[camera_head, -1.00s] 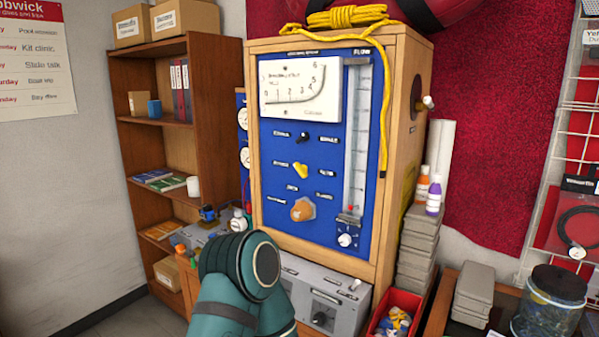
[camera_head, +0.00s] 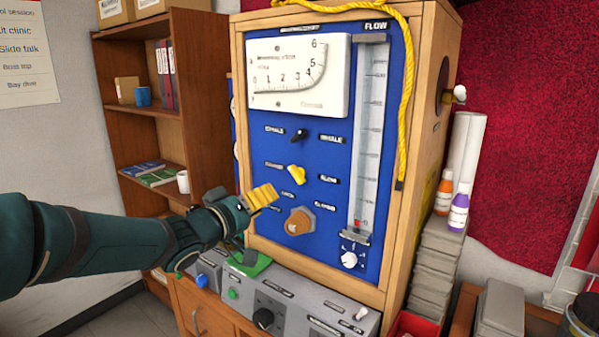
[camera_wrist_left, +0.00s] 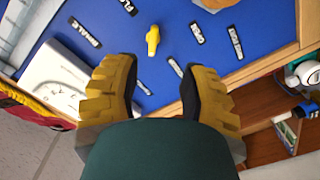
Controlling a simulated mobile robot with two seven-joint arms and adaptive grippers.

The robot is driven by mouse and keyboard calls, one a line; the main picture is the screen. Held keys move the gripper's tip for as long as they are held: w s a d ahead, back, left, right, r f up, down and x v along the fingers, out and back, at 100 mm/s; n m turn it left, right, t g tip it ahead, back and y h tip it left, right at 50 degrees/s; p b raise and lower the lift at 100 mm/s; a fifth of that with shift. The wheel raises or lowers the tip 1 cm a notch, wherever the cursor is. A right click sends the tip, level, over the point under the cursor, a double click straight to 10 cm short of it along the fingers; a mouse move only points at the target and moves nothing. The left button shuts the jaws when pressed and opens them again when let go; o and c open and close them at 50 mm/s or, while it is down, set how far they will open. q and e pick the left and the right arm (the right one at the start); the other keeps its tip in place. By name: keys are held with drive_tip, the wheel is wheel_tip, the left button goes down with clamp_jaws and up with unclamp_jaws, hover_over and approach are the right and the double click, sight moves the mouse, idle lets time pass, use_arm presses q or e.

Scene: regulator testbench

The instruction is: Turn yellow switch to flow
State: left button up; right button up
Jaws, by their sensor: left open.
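The yellow switch (camera_head: 296,174) is a small knob on the blue panel (camera_head: 330,110), between a label on its left and one on its right (camera_head: 328,180). The small lettering is hard to read, and I cannot tell which label the switch points at. My left gripper (camera_head: 262,197), with yellow ribbed fingers, is just left of and below the switch, apart from it. In the left wrist view the switch (camera_wrist_left: 153,40) lies beyond the gap between the open, empty fingers (camera_wrist_left: 160,68). My right gripper is not in view.
A black knob (camera_head: 299,135) sits above the switch and an orange knob (camera_head: 299,221) below. A clear flow tube (camera_head: 369,130) and hanging yellow rope (camera_head: 408,100) are to the right. A grey control box (camera_head: 290,300) juts out beneath the panel.

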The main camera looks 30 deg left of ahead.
sight(294, 176)
use_arm(q)
drive_tip(key=w, duration=0.4)
drive_tip(key=w+r+b, duration=0.1)
drive_tip(key=w, duration=0.8)
drive_tip(key=shift+w+d+r+b, duration=0.1)
drive_tip(key=shift+d+r+b, duration=0.15)
drive_tip(key=shift+b, duration=0.1)
clamp_jaws()
